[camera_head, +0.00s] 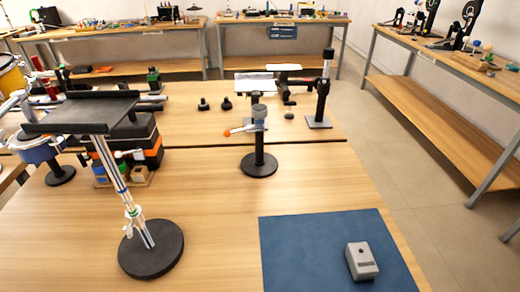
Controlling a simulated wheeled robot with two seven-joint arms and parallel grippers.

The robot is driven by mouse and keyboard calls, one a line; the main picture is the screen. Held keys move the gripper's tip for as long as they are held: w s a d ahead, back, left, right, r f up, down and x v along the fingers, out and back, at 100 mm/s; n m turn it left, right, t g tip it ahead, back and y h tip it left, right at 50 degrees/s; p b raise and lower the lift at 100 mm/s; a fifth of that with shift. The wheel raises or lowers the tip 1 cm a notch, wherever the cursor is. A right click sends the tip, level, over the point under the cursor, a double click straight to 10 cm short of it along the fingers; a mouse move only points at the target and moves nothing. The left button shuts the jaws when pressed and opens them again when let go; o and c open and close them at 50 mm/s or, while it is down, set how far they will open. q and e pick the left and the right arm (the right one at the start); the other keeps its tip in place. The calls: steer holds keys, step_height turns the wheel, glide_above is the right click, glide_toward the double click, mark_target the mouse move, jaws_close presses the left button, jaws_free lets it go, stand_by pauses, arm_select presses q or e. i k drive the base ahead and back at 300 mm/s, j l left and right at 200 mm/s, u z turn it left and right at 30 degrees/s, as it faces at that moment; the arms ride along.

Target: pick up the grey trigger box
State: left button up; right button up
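The grey trigger box (362,262) is a small light-grey block with a dark spot on its top. It lies on a blue mat (290,250) at the front right of the wooden table, well inside the mat's edges. Nothing touches it apart from the mat. Neither of my grippers shows in the head view.
A stand with a black tray top (80,112) and round base (151,250) rises at the left. A post with an orange-tipped arm (259,150) stands behind the mat. Dark cases (128,140) are stacked back left.

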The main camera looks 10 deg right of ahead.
mark_target(362, 264)
steer(key=k+l+z, duration=0.1)
steer(key=z, duration=1.05)
